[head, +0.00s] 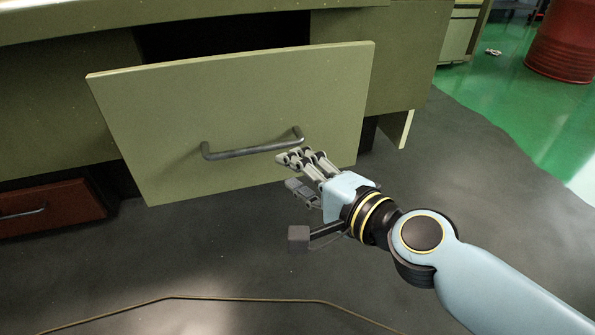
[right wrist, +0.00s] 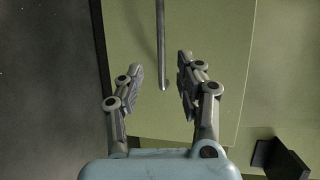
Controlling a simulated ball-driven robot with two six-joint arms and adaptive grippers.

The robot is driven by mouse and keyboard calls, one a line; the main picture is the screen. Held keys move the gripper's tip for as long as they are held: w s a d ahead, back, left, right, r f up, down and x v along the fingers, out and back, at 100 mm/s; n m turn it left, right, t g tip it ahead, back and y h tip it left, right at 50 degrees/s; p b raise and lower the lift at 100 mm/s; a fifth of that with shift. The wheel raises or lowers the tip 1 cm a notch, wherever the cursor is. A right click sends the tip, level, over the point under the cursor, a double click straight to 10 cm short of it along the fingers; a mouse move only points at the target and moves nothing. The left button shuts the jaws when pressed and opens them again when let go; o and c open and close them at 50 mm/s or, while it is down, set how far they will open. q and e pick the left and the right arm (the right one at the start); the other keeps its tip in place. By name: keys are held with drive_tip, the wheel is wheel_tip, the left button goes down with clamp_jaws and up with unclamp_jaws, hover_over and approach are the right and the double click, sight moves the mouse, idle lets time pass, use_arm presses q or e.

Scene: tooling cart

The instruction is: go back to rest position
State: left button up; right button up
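My right gripper (head: 286,172) is in front of the right part of a pale green drawer front, near the right end of its dark bar handle (head: 245,152). In the right wrist view the two fingers of the gripper (right wrist: 160,85) stand apart with nothing held between them. The handle (right wrist: 160,45) shows there just beyond the fingertips, ending between them in the picture. The drawer (head: 150,110) is pulled out somewhat, with a dark gap above its front. My left gripper is in neither view.
A red drawer (head: 50,208) with a handle is at the lower left. The grey floor (head: 200,260) in front is clear apart from a thin cable-like line (head: 250,299). A red barrel (head: 565,45) stands on green floor at the upper right.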

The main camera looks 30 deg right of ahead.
drive_tip(key=shift+s+f, duration=0.1)
drive_tip(key=s+a+f+n+g+y, duration=0.2)
drive_tip(key=s+a+f+n+g, duration=0.1)
drive_tip(key=s+f+n+g, duration=0.75)
use_arm(q)
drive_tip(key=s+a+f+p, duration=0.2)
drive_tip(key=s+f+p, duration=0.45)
drive_tip(key=p, duration=0.55)
use_arm(e)
drive_tip(key=s+d+f+n+g+h, duration=0.2)
drive_tip(key=s+d+f+n, duration=0.25)
drive_tip(key=s, duration=0.45)
drive_tip(key=s+d+f+n+g+h, duration=0.2)
drive_tip(key=s+d+f+n+h, duration=0.1)
drive_tip(key=s+d+f, duration=0.4)
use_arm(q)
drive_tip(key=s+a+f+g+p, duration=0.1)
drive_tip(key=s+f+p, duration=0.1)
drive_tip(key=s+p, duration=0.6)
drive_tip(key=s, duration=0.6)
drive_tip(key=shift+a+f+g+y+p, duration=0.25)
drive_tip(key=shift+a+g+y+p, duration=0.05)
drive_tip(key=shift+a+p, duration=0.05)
use_arm(e)
drive_tip(key=s, duration=1.6)
drive_tip(key=shift+s+f+g, duration=0.15)
drive_tip(key=shift+f+g, duration=0.15)
drive_tip(key=shift+g, duration=0.05)
